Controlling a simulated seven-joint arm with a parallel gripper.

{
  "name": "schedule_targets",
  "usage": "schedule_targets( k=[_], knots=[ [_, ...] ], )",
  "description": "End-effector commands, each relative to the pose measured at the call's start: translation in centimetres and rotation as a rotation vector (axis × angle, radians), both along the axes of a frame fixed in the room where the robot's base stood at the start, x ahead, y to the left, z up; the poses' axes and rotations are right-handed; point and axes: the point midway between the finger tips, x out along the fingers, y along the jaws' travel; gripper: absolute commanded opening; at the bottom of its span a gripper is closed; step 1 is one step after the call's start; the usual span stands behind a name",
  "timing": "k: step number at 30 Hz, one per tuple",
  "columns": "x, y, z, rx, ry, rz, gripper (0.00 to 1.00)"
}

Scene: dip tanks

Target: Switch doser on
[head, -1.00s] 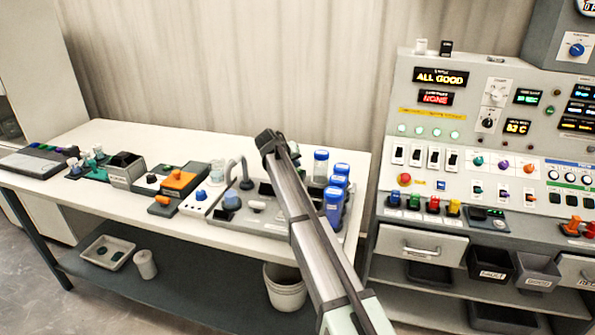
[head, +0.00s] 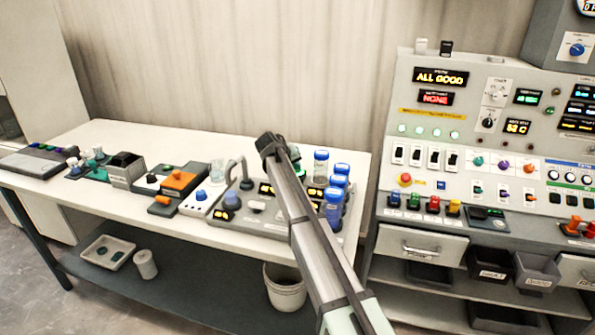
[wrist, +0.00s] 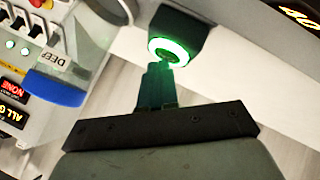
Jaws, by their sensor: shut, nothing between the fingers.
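A grey bench unit (head: 252,228) with small lit amber displays, a blue knob and blue-capped bottles (head: 335,200) stands at the right of the white table; it appears to be the doser. My arm crosses in front of it, and I cannot make out my gripper in the head view. In the wrist view, my gripper (wrist: 157,72) is shut and empty. Its fingertips are at a round button (wrist: 168,50) with a bright green ring on a dark housing. I cannot tell whether they touch it.
A labelled bottle with a blue end (wrist: 55,88) is left of my gripper in the wrist view. A control panel (head: 470,150) stands right of the table (head: 110,205). Other small devices, including an orange-topped one (head: 178,180), stand further left.

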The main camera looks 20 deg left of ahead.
Motion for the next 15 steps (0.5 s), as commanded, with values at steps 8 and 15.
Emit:
schedule_targets(
  k=[8,15],
  knots=[
    [0.01,-0.04,-0.01,0.000,0.001,-0.001,0.00],
    [0.02,-0.04,0.70,0.000,0.001,-0.001,0.00]
  ],
)
